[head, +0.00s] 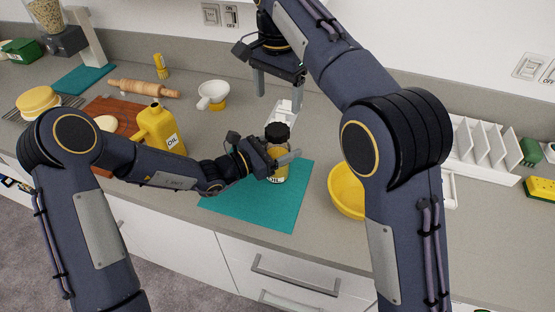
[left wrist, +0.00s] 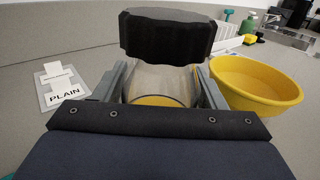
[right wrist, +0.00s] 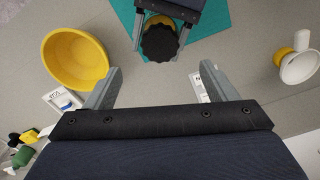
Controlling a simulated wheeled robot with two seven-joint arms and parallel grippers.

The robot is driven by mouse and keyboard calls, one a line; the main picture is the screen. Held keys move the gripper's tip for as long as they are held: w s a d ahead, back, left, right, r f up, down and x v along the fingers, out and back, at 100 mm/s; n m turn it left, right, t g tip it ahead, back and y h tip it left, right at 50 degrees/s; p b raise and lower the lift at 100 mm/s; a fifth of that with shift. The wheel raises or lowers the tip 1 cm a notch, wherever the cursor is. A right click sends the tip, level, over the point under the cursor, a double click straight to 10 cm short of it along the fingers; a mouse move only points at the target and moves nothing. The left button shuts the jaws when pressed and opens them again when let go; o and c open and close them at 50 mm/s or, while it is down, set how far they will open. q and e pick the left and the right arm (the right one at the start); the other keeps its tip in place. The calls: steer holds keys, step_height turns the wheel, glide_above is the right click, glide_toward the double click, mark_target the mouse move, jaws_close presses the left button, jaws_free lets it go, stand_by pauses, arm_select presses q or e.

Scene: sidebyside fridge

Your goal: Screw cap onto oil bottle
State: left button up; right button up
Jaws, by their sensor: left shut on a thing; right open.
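The oil bottle (head: 278,175) is a clear jar with yellow contents and a label. It stands upright over the teal mat (head: 245,205). My left gripper (head: 284,162) is shut around its upper body, one finger on each side in the left wrist view (left wrist: 160,88). The black ridged cap (head: 277,132) sits level on top of the bottle and hides its mouth; how tightly it is threaded cannot be told. The cap also shows in the left wrist view (left wrist: 165,36) and right wrist view (right wrist: 159,43). My right gripper (head: 278,92) is open and empty above the cap, fingers pointing down.
A yellow bowl (head: 346,190) is right of the mat. A yellow oil can (head: 160,130) and a brown board (head: 118,112) are to the left. A white cup with a yellow base (head: 212,95) stands behind. A white rack (head: 488,150) is at the right.

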steer(key=shift+r, duration=1.3)
arm_select(q)
steer(key=o, duration=2)
steer(key=shift+c, duration=0.2)
steer(key=shift+a, duration=0.1)
steer(key=shift+s+a+f, duration=0.1)
steer(key=shift+s+a, duration=0.1)
steer(key=shift+a, duration=0.15)
steer(key=b+v, duration=0.1)
steer(key=v, duration=0.5)
steer(key=shift+s+a+b, duration=0.25)
steer(key=shift+a+b, duration=0.05)
arm_select(e)
steer(key=shift+f, duration=0.85)
